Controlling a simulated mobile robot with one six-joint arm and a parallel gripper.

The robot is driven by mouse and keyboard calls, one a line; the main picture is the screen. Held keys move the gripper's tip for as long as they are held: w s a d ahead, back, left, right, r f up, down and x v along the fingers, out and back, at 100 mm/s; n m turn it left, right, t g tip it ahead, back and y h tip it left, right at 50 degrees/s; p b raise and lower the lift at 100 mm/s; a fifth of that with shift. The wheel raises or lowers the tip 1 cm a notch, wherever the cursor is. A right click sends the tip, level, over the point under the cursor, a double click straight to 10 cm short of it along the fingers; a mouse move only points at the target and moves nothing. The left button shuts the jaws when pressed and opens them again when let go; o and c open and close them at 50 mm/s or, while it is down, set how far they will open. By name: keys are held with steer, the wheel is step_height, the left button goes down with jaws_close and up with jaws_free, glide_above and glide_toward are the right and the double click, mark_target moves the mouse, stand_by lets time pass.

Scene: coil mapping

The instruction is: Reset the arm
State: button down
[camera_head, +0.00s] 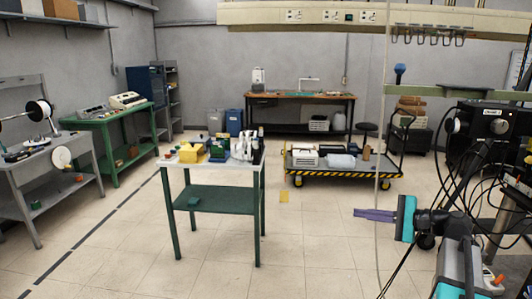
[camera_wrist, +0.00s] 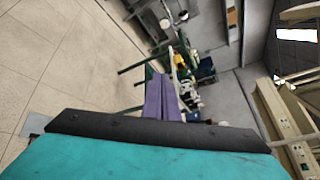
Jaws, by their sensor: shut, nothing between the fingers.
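My gripper (camera_head: 358,213) is at the right in the head view, held out level over the floor and pointing left. Its purple fingers are together with nothing between them. In the wrist view the purple fingers (camera_wrist: 160,76) point up the picture, above the teal and black gripper body. My arm runs from the gripper to the lower right of the head view. The gripper touches nothing that I can see. It is to the right of the small table and apart from it.
A green-legged table (camera_head: 215,166) with several items on top stands in the middle. A flat cart (camera_head: 342,179) with boxes stands behind the gripper. Dark cables (camera_head: 462,190) hang at the right near my arm. A green bench (camera_head: 110,125) stands at the left. Open floor (camera_head: 320,250) lies in front.

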steer(key=a+f+g, duration=0.2)
steer(key=a+f, duration=0.5)
steer(key=f, duration=0.5)
steer(key=s+a+f+n+g+h, duration=0.1)
steer(key=s+a+f+g, duration=0.3)
steer(key=f, duration=0.7)
steer(key=s+a+f+n+g+h, duration=0.1)
steer(key=s+a+f, duration=0.5)
steer(key=f, duration=0.5)
steer(key=s+a+f+n+g+h, duration=0.1)
steer(key=s+a+f+g, duration=0.3)
steer(key=f, duration=0.6)
steer(key=s+a+f+n+g+h, duration=0.1)
steer(key=s+f+n+g+h, duration=0.1)
steer(key=s+f, duration=0.7)
steer(key=s+a+f+n+g+h, duration=0.1)
steer(key=s+f+n+h, duration=0.1)
steer(key=s+f, duration=0.75)
steer(key=s+d+f+n+h, duration=0.1)
steer(key=s+d+n+h, duration=0.4)
steer(key=d, duration=0.5)
steer(key=s+n, duration=0.2)
steer(key=s, duration=0.1)
steer(key=shift+s+g+h, duration=0.3)
steer(key=shift+s+h, duration=0.1)
steer(key=shift+d, duration=0.15)
